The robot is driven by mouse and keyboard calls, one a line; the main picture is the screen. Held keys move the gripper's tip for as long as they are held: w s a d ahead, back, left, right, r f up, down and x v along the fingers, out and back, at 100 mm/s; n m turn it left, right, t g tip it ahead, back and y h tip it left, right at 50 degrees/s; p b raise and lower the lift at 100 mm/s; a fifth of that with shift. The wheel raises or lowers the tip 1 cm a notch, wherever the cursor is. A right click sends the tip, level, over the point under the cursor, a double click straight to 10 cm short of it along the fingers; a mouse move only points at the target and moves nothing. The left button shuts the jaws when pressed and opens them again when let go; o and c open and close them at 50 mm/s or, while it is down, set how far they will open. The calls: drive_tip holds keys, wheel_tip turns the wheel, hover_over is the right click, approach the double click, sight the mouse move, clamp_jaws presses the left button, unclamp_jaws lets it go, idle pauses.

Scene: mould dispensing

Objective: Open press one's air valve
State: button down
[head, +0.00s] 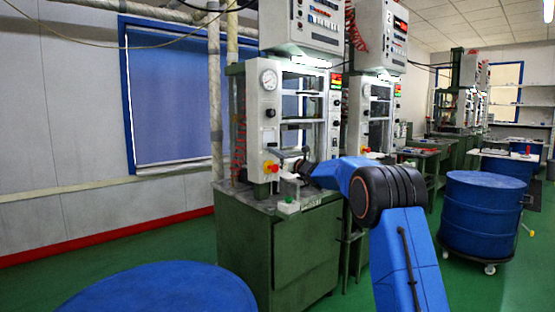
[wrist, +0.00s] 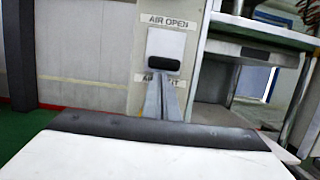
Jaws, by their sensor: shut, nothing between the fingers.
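Press one (head: 269,105) is the nearest press, with a round gauge on its light grey front panel. In the wrist view its air valve is a pale plate (wrist: 167,42) with a black handle (wrist: 164,64) at its lower end. A label reading AIR OPEN (wrist: 168,22) is above the plate. A lower label (wrist: 150,77) is partly covered by my fingers. My gripper (wrist: 163,78) is shut and empty, its fingertips just below the handle in the picture; I cannot tell whether they touch it. In the head view my gripper is at the press front, too small to make out.
A green cabinet (head: 300,240) carries the press. A second press (head: 372,115) stands close to the right. A blue drum (head: 482,220) is at the right and a blue round top (head: 160,292) is in the foreground. Green floor is open at the left.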

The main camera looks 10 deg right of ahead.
idle(0.3)
drive_tip(key=shift+r, duration=2.3)
drive_tip(key=s+d+f, duration=0.5)
drive_tip(key=s+f, duration=0.1)
drive_tip(key=s, duration=0.2)
drive_tip(key=shift+s+f, duration=0.15)
drive_tip(key=shift+f, duration=0.25)
